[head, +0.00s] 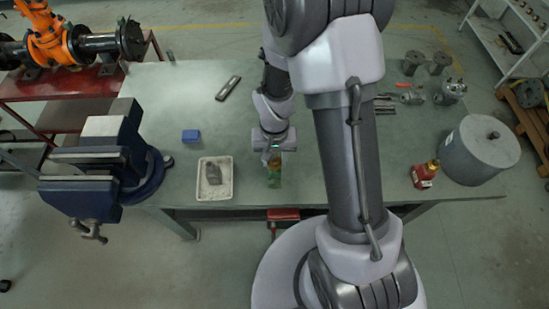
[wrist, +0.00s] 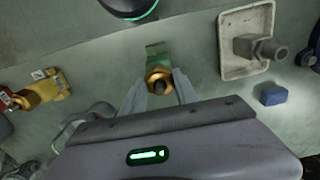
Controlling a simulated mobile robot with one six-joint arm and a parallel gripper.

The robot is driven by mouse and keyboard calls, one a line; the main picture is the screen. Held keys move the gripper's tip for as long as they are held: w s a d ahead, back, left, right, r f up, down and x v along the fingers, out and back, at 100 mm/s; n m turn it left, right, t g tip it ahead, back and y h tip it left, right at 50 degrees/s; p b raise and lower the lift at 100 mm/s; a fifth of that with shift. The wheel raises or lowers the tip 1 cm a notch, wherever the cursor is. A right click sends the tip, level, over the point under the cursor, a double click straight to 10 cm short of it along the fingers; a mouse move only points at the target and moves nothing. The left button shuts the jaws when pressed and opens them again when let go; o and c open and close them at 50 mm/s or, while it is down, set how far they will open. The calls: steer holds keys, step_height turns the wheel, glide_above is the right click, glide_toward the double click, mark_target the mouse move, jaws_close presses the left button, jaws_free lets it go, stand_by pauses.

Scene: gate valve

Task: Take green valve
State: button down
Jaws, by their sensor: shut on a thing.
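The green valve (head: 274,177) stands near the front edge of the table, just below my gripper (head: 273,158) in the head view. In the wrist view the valve shows a brass hexagonal fitting and a green part (wrist: 156,52) behind it. My gripper (wrist: 158,88) is shut on the valve, with one finger on each side of the brass fitting. The gripper body hides the near side of the valve in the wrist view. I cannot tell whether the valve touches the table.
A white tray (head: 204,192) with a grey part (head: 213,174) lies left of the valve. A red and yellow valve (head: 424,176) and a grey cylinder (head: 480,152) stand right, beyond my arm.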

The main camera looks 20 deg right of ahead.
steer(key=shift+r+p, duration=1.95)
steer(key=shift+r, duration=1)
steer(key=shift+a+f, duration=0.1)
